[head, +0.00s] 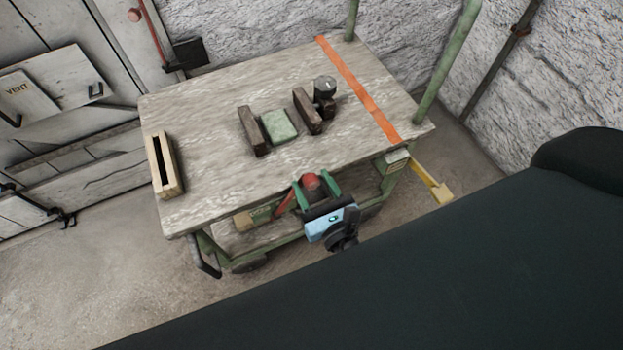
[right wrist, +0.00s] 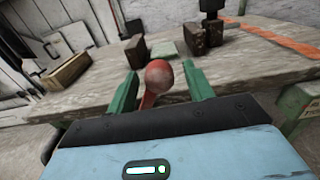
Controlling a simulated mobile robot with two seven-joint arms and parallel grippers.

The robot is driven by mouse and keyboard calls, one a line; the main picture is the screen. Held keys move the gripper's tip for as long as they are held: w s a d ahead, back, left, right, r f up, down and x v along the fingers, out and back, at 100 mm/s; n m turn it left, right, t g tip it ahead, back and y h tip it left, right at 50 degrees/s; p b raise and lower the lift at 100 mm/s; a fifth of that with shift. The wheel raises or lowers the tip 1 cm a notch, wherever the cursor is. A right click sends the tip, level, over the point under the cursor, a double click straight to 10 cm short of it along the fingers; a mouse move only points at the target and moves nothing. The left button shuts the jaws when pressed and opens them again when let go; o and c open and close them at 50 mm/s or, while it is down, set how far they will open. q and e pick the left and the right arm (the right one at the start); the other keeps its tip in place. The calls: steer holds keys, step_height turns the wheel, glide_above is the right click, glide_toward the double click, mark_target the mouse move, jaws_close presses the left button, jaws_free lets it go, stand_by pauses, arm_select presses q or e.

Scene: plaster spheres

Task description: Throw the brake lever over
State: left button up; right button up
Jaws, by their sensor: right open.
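The brake lever, a red bar with a round red knob (head: 312,181), stands at the front edge of a wheeled cart (head: 200,105). The bar slants down to the left below the knob. My right gripper (head: 314,187) is open, its green fingers on either side of the knob. In the right wrist view the knob (right wrist: 158,76) shows between the two fingers, with a gap on each side; whether either touches it I cannot tell. My left gripper is not in view.
On the cart top are a slotted wooden box (head: 164,165), dark blocks (head: 252,131), a green block (head: 279,126), a dark cylinder (head: 325,88) and an orange stripe (head: 360,90). A yellow handle (head: 432,183) sticks out at right. Green posts (head: 446,62) rise behind.

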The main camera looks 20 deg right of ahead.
steer(key=shift+w, duration=0.6)
jaws_close()
